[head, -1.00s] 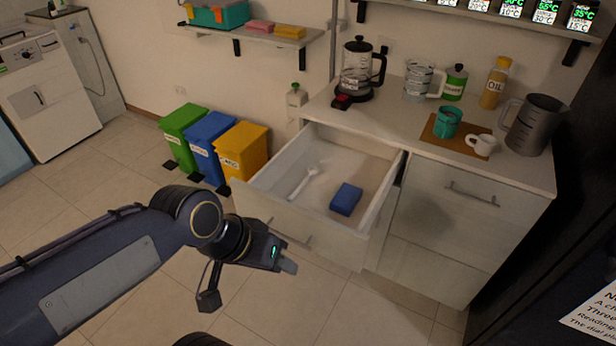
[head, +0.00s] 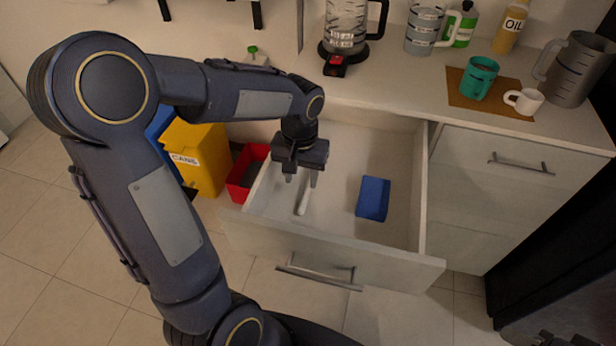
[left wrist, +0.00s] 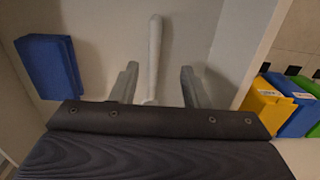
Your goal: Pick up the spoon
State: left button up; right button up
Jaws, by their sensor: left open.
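The white spoon (head: 303,200) lies in the open drawer (head: 345,238), left of the blue block. In the left wrist view the spoon (left wrist: 154,60) runs upright in the picture, with its lower end between the fingers and partly hidden by my gripper body. My left gripper (head: 301,179) points down over the drawer, above the far part of the spoon. Its fingers (left wrist: 157,88) are open, one on each side of the spoon with a gap to each. I cannot tell how far above the spoon they are.
A blue block (head: 373,198) lies in the drawer on the right. The counter above holds a teal cup (head: 480,78), a white mug (head: 524,101) and jugs. A red bin (head: 247,172) and a yellow bin (head: 197,158) stand left of the drawer.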

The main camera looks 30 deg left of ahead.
aim_at(304, 198)
pick_arm(q)
jog(key=f, duration=0.4)
jog(key=f+b, duration=0.1)
jog(key=f, duration=0.1)
jog(key=shift+d+f, duration=0.35)
jog(key=shift+d, duration=0.05)
grip_shut()
